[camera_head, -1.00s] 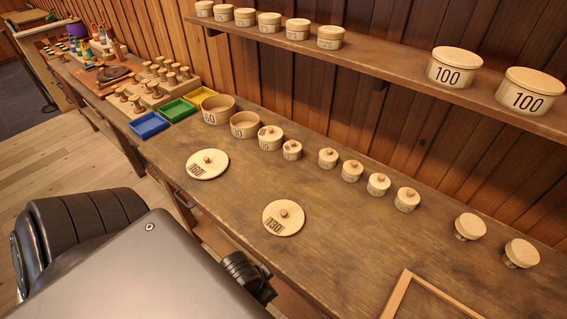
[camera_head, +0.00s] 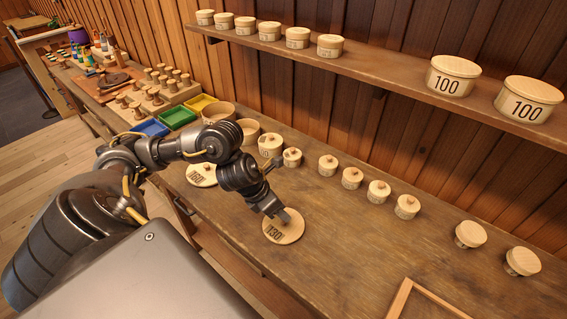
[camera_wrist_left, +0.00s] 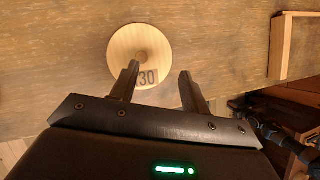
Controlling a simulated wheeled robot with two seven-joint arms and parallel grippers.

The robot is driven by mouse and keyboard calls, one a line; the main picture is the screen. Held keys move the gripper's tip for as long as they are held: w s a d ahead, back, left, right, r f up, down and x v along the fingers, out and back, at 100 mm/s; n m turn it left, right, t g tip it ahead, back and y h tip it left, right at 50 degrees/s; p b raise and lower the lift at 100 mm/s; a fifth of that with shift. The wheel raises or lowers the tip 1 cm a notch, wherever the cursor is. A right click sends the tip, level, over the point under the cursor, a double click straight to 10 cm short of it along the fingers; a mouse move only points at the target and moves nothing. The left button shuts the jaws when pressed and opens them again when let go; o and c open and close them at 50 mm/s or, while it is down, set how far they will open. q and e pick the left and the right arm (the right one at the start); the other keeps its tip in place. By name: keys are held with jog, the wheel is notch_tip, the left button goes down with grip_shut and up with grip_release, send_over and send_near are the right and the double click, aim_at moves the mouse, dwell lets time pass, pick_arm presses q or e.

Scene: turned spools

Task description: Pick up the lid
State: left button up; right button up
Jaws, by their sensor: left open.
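A round wooden lid marked 130 (camera_head: 288,232) lies flat on the workbench (camera_head: 345,240), with its knob partly hidden by my gripper in the head view. In the left wrist view the same lid (camera_wrist_left: 128,50) lies ahead of the fingers, with a small knob at its middle. My left gripper (camera_head: 283,216) is open and empty above this lid; the wrist view shows its two fingers (camera_wrist_left: 158,78) apart. A second lid, marked 160 (camera_head: 201,175), lies further left, partly behind my arm. My right gripper is not in view.
Open wooden bowls (camera_head: 218,112) and several small lidded boxes (camera_head: 328,165) stand in a row along the bench's back. A shelf (camera_head: 390,82) with more boxes runs above. A wooden frame (camera_head: 425,300) lies at front right. The bench between is clear.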

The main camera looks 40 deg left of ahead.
pick_arm(q)
jog(key=s+a+m+y, duration=0.1)
jog(key=a, duration=0.3)
send_over(283, 223)
jog(key=s+a, duration=0.1)
jog(key=a, duration=0.1)
jog(key=shift+g, duration=0.4)
jog(key=f, duration=0.4)
jog(key=shift+s+a+f+b, duration=0.15)
jog(key=shift+a+b, duration=0.05)
jog(key=shift+b, duration=0.1)
jog(key=shift+d+p+x, duration=0.15)
jog(key=shift+p+x, duration=0.15)
jog(key=shift+x, duration=1)
jog(key=shift+d+p+x, duration=0.2)
jog(key=shift+p+x, duration=0.05)
jog(key=shift+x, duration=1.1)
jog(key=shift+c, duration=0.3)
grip_shut()
